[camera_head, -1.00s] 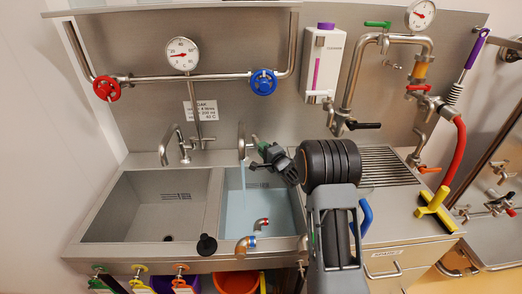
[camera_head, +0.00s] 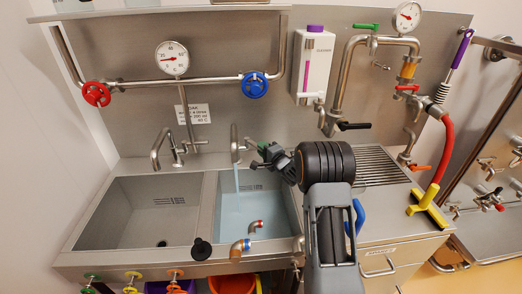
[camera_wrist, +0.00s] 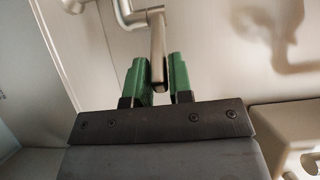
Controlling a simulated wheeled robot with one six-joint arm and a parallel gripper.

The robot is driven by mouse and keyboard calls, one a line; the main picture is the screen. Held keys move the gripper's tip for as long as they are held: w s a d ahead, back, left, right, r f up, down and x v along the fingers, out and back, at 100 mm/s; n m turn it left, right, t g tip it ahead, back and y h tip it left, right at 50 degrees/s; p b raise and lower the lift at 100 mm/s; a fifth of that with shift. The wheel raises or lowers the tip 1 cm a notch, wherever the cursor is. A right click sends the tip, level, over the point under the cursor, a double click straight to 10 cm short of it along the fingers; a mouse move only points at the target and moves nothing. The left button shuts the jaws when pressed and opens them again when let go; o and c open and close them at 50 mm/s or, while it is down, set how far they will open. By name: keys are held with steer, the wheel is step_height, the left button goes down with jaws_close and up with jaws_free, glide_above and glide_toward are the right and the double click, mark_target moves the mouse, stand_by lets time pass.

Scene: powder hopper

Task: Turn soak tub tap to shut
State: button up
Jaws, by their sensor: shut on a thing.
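The soak tub (camera_head: 213,222) is the right-hand basin of the steel sink, holding pale blue water (camera_head: 240,216). Its tap (camera_head: 235,146) has a curved spout, and a thin stream runs from it into the water. My gripper (camera_head: 261,147) is just right of the spout, above the tub's back edge. In the wrist view, the green fingers of my gripper (camera_wrist: 159,68) are on either side of a flat metal lever (camera_wrist: 157,45) and shut on it. The lever joins a metal stem at its upper end. In the head view my gripper hides most of the lever.
The left basin (camera_head: 130,215) is empty, with its own tap (camera_head: 160,150). A black knob (camera_head: 201,248) and copper-coloured pipe ends (camera_head: 240,248) stand near the front rim. A pipe with red (camera_head: 96,94) and blue (camera_head: 255,85) handwheels crosses the back wall. A ribbed drainboard (camera_head: 378,165) lies right of my arm.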

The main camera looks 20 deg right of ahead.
steer(key=shift+w+d+r, duration=0.1)
steer(key=shift+d, duration=0.05)
steer(key=shift+w+d, duration=0.55)
steer(key=shift+d, duration=0.2)
steer(key=shift+w+d+p, duration=0.3)
steer(key=shift+w+d, duration=0.35)
steer(key=shift+w, duration=0.2)
